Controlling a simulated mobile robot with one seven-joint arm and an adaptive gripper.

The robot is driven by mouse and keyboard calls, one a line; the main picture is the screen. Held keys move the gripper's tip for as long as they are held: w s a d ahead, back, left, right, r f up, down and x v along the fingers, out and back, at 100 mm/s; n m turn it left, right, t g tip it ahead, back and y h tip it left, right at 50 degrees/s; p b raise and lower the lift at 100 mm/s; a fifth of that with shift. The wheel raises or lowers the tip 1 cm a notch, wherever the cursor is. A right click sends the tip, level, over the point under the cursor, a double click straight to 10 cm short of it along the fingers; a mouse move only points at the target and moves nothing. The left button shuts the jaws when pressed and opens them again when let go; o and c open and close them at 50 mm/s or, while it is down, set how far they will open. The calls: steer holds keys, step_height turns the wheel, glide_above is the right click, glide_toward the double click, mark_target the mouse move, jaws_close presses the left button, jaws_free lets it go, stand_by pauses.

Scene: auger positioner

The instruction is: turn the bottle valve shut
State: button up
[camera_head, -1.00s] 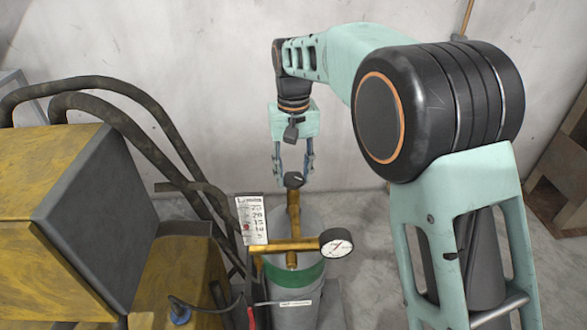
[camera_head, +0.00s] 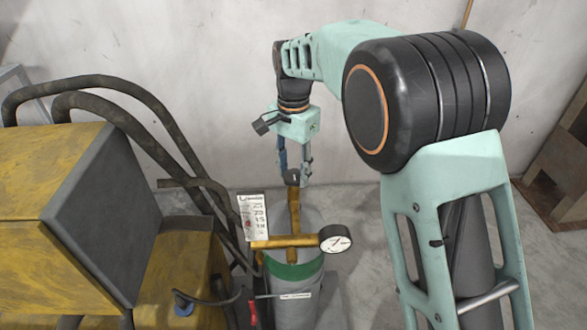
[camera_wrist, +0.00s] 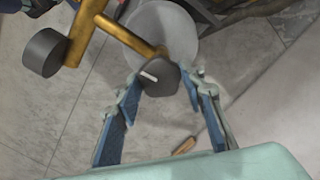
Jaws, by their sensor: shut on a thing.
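The bottle valve is a small black knob (camera_head: 292,177) with a white mark, at the top of a brass fitting (camera_head: 294,212). The fitting stands on a grey gas bottle (camera_head: 294,312) with a green band. My gripper (camera_head: 293,179) points down from above, with its fingers around the knob. In the wrist view the dark knob (camera_wrist: 160,78) lies between the two fingertips of my gripper (camera_wrist: 162,82), and its white mark shows. The gripper is shut on the knob. The far side of the knob is hidden in the head view.
A round gauge (camera_head: 335,239) sticks out right of the brass fitting. A white scale plate (camera_head: 252,217) stands left of it. A yellow machine (camera_head: 60,190) with thick dark hoses (camera_head: 130,95) is at left. A concrete wall is behind.

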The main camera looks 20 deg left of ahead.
mark_target(293, 174)
steer(key=shift+m, duration=0.6)
steer(key=o, duration=1.1)
steer(key=shift+o, duration=0.2)
steer(key=shift+r, duration=0.15)
step_height(293, 174, up, 12)
